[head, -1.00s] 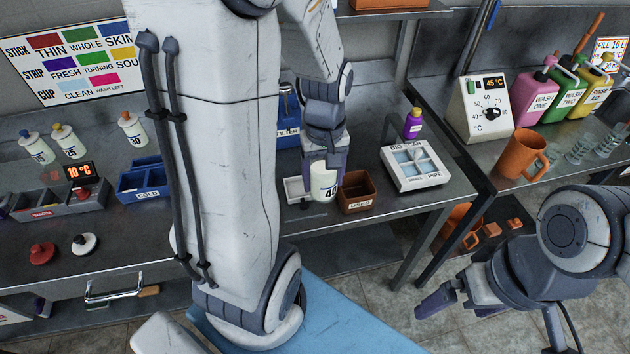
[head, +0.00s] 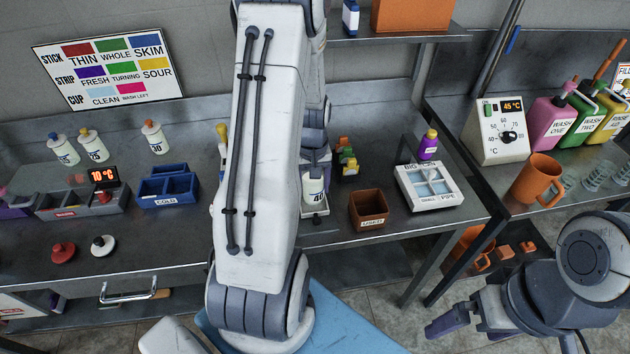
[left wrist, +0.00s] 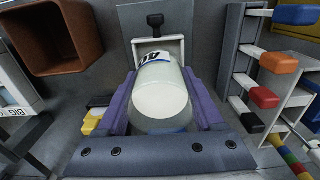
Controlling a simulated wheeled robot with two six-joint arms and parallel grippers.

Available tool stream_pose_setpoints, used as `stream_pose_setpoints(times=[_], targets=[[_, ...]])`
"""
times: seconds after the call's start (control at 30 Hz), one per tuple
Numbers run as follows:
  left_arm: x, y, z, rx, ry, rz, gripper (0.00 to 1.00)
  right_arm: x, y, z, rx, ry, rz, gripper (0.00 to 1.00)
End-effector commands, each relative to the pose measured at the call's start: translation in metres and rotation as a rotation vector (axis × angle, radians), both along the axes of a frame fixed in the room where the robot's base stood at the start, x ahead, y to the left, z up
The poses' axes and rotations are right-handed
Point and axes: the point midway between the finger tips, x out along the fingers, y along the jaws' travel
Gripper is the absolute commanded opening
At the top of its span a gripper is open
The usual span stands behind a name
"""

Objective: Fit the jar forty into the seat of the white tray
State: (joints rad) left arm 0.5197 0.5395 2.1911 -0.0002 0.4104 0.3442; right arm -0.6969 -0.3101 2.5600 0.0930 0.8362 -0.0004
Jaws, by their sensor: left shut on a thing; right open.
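The jar forty (head: 313,190), white with a "40" label, is held upright by my left gripper (head: 315,172). In the left wrist view the jar (left wrist: 162,98) is between the purple fingers of my left gripper (left wrist: 160,112). The small white tray (head: 317,212) lies below the jar on the steel bench. In the left wrist view the tray's rim (left wrist: 140,50) and a dark handle show beyond the jar. The jar hides the seat, and I cannot tell whether it touches the tray. My right gripper (head: 462,322) is open and empty at the lower right, away from the bench.
A brown box (head: 368,209) stands close to the right of the tray. A white divided tray (head: 430,185) is further right. A rack with coloured pieces (head: 347,158) stands behind.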

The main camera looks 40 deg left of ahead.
Motion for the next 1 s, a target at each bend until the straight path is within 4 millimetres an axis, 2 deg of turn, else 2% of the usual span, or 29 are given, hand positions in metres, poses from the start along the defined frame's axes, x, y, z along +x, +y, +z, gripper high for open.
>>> stream_pose_setpoints(times=[0.2,0.67,0.7,0.73,0.77,1.0], targets=[[0.0,-0.001,-0.021,-0.001,0.001,0.0,0.0,0.0,0.0,0.005,0.0,0.0,0.0,1.0],[0.0,0.0,-0.028,0.001,-0.001,0.0,0.0,0.0,0.0,0.001,0.0,0.0,0.0,1.0],[0.0,-0.001,-0.027,0.0,0.0,0.0,0.84,0.0,0.0,0.002,0.0,0.0,0.0,1.0],[0.0,-0.001,-0.027,0.0,0.0,0.0,0.96,0.0,0.0,0.002,0.0,0.0,0.0,1.0],[0.0,-0.001,-0.027,0.0,0.0,0.0,0.99,0.0,0.0,0.002,0.0,0.0,0.0,1.0],[0.0,-0.001,-0.026,0.0,0.0,0.0,0.99,0.0,0.0,0.002,0.0,0.0,0.0,1.0]])
